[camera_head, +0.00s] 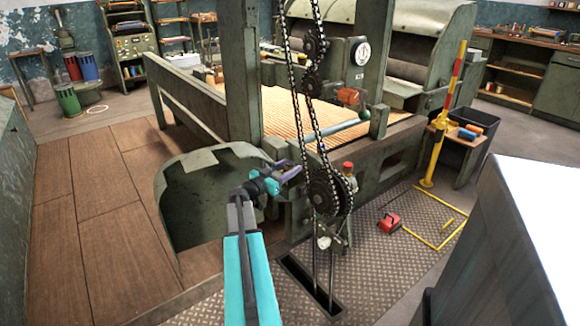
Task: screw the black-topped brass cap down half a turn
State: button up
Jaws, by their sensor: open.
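My gripper (286,169) is at the end of my teal and dark grey arm, in the middle of the head view. Its two purple-tipped fingers are apart, with nothing seen between them. They point right, toward the dark green machine's (375,150) near corner, beside the chain and sprockets. I cannot make out a black-topped brass cap; it may be hidden behind my gripper or too small to tell. A small red-topped fitting (348,168) stands upright on the machine, right of my gripper.
A chain (302,110) hangs over sprockets (327,192) close to the right of my gripper. A curved green guard (185,185) stands to the left. The wooden floor at left is clear.

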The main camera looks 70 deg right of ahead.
jog(key=shift+s+d, duration=0.25)
jog(key=shift+d, duration=0.3)
jog(key=c, duration=1)
jog(key=shift+d, duration=0.2)
jog(key=shift+c, duration=0.2)
jog(key=shift+a+f, duration=0.1)
jog(key=shift+a, duration=0.05)
